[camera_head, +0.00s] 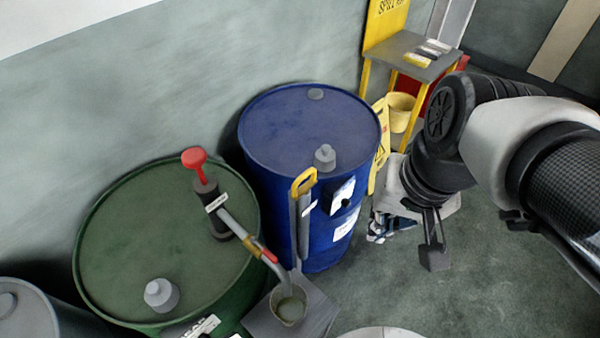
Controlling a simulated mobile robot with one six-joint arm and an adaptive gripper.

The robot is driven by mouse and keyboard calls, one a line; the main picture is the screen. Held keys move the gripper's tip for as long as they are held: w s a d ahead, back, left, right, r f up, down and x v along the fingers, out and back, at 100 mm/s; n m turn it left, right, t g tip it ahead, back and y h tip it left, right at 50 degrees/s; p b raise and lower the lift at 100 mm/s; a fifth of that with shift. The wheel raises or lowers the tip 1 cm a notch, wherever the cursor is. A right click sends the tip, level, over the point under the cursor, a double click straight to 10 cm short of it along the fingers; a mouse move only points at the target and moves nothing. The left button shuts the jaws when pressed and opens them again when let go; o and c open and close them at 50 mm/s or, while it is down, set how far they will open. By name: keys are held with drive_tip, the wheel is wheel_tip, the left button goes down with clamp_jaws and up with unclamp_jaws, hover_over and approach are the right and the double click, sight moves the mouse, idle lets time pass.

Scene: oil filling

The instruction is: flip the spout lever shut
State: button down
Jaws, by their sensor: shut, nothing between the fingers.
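A hand pump (212,205) with a red knob stands on the green drum (130,215). Its grey spout pipe (238,230) slopes down to the right. A small red spout lever (268,256) sits beside a yellow band on the pipe; its exact angle is too small to tell. The pipe end bends down into a grey jug (290,306) with dark liquid inside. My gripper (433,258) hangs at the right, pointing down, shut and empty. It is well to the right of the lever and touches nothing visible.
A blue drum (290,125) stands behind the spout, with a yellow-handled grey post (303,200) at its front. A yellow stand (410,55) with a bucket (399,112) is at the back. Open floor (400,295) lies between the jug and my gripper.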

drive_tip(key=w+a+f+m+g+y+p, duration=0.3)
drive_tip(key=w+a+f+m+g+p, duration=0.3)
drive_tip(key=w+a, duration=0.5)
drive_tip(key=shift+a+f+g+p, duration=0.3)
drive_tip(key=shift+a+g, duration=0.2)
drive_tip(key=shift+g, duration=0.1)
drive_tip(key=shift+s, duration=0.1)
drive_tip(key=b, duration=0.3)
approach(265, 251)
wheel_tip(265, 251, down, 7)
drive_tip(key=s, duration=0.2)
drive_tip(key=shift+s+r, duration=0.2)
drive_tip(key=shift+s, duration=0.05)
